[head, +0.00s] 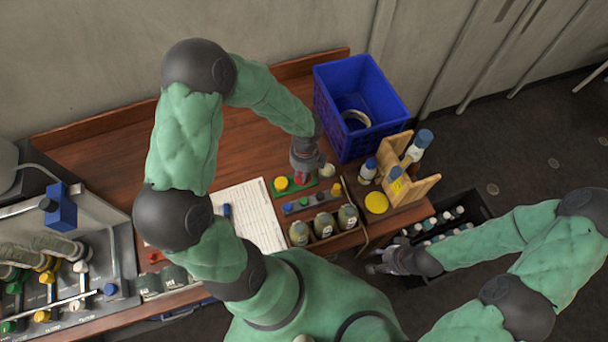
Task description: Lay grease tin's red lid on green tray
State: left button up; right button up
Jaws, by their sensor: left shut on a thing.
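The green tray (292,190) is a small flat plate on the wooden bench, with a yellow round piece (281,183) on its left part. My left gripper (302,177) points down over the tray's right part. It is shut on the red lid (303,180), which is partly hidden by the fingers. I cannot tell whether the lid touches the tray. A small pale round tin (326,170) stands just right of the gripper; I cannot tell if it is the grease tin. My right gripper (376,264) is off the bench's front edge, away from the tray; its fingers are too small to read.
A blue crate (335,105) stands behind on the right, and a wooden rack (412,185) with bottles beside it. A strip with coloured knobs (312,200) and a box of several jars (323,232) lie in front. White paper (250,212) lies left. A black crate (470,205) holds bottles.

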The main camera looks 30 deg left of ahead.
pick_arm(q)
jog(key=shift+w+a+f, duration=0.15)
jog(key=shift+w+f, duration=0.3)
jog(key=shift+f, duration=0.15)
jog(key=shift+w+a+f, duration=0.15)
jog(key=shift+w+f, duration=0.25)
jog(key=shift+f, duration=0.15)
jog(key=shift+w+a+f+b, duration=0.15)
jog(key=shift+f+b, duration=0.1)
jog(key=shift+f, duration=0.65)
jog(key=shift+w+d+f+b, duration=0.1)
jog(key=shift+f+b, duration=0.15)
jog(key=shift+f, duration=0.6)
jog(key=shift+f, duration=0.15)
jog(key=o, duration=0.8)
